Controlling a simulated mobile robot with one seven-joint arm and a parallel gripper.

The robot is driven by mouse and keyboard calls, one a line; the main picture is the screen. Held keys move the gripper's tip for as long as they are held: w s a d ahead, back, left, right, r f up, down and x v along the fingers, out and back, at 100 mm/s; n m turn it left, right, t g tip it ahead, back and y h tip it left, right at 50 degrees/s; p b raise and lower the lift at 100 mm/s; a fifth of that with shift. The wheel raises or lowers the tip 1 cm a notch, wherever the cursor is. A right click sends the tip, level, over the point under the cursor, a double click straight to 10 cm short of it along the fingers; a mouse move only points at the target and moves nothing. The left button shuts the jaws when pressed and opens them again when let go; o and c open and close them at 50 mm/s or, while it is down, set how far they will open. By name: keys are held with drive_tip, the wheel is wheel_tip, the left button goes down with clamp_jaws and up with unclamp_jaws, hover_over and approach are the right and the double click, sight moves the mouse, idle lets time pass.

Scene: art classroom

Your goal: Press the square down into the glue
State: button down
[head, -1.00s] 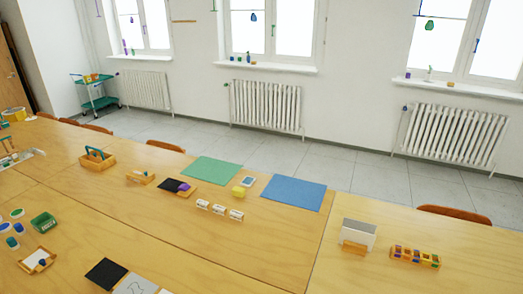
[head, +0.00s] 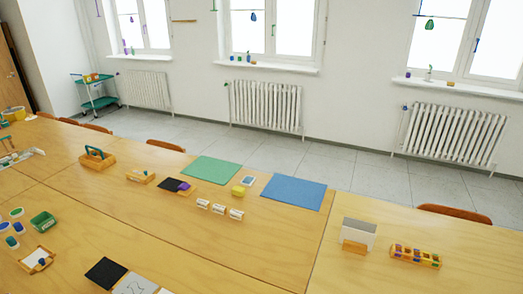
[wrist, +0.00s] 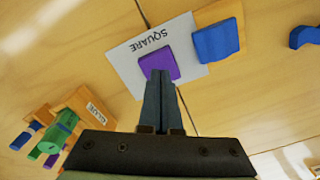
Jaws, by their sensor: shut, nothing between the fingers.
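The purple square (wrist: 158,63) lies on a white card (wrist: 123,70) printed "SQUARE" in the wrist view; the lettering is upside down. My gripper (wrist: 160,78) is shut and holds nothing. Its fingertips overlap the near part of the purple square, and I cannot tell whether they touch it or hover just above. The fingers hide part of the square and card. Glue under the square cannot be seen. In the head view my gripper does not show.
In the wrist view, a blue piece (wrist: 216,42) lies on a wooden tray (wrist: 221,12) right of the card. A wooden rack (wrist: 85,101) holding green and blue items stands at left. Another blue object (wrist: 304,37) lies at far right. Bare tabletop (wrist: 70,45) lies left of the card.

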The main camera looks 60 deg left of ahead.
drive_tip(key=shift+f+b, duration=0.3)
drive_tip(key=shift+f, duration=0.25)
idle(0.9)
wheel_tip(320, 180, up, 7)
drive_tip(key=p, duration=0.7)
idle(0.4)
idle(0.5)
